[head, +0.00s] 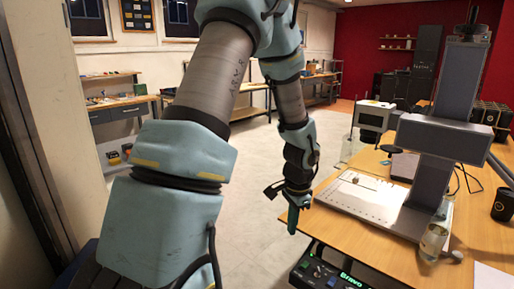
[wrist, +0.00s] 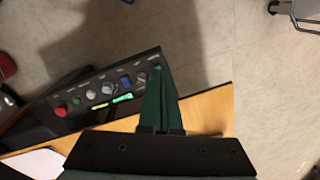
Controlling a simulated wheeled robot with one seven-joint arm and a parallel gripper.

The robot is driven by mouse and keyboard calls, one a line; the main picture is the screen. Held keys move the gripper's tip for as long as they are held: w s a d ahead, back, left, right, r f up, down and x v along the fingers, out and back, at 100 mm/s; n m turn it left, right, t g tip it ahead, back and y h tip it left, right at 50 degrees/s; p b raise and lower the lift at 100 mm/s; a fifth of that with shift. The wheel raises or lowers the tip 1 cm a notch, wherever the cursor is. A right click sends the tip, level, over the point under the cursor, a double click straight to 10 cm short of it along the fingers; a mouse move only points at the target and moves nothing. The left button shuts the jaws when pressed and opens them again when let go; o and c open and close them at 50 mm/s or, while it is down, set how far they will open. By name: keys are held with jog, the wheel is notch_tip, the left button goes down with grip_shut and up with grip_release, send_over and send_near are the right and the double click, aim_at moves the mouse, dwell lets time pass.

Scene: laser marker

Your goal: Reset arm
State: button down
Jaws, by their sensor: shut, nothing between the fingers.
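My arm reaches forward and down in the head view, and my gripper (head: 293,217) points downward beside the left edge of the wooden table. In the wrist view my gripper (wrist: 158,75) shows as dark green fingers with their tips together, shut and empty. The fingertips appear over or close to the black control panel (head: 322,270) with lit green lettering. The panel also shows in the wrist view (wrist: 75,90), with a red button (wrist: 61,110), knobs and a blue switch. I cannot tell whether the fingers touch the panel.
The wooden table (head: 385,232) carries the laser marker (head: 432,150) with its white base plate (head: 350,200), and a white box-shaped device (head: 372,117). A workbench (head: 115,110) stands at the back left. The pale floor (head: 262,170) between is clear.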

jog(key=s+a+r+n, duration=0.3)
jog(key=a+r+n, duration=0.2)
jog(key=a, duration=0.3)
jog(key=s+a+r+n+t, duration=0.1)
jog(key=s+a+r+n, duration=0.3)
jog(key=a, duration=0.5)
notch_tip(320, 180, up, 3)
jog(key=n, duration=0.3)
jog(key=shift+s+a+f+h, duration=0.15)
jog(key=shift+s+f+h, duration=0.05)
jog(key=shift+h, duration=0.1)
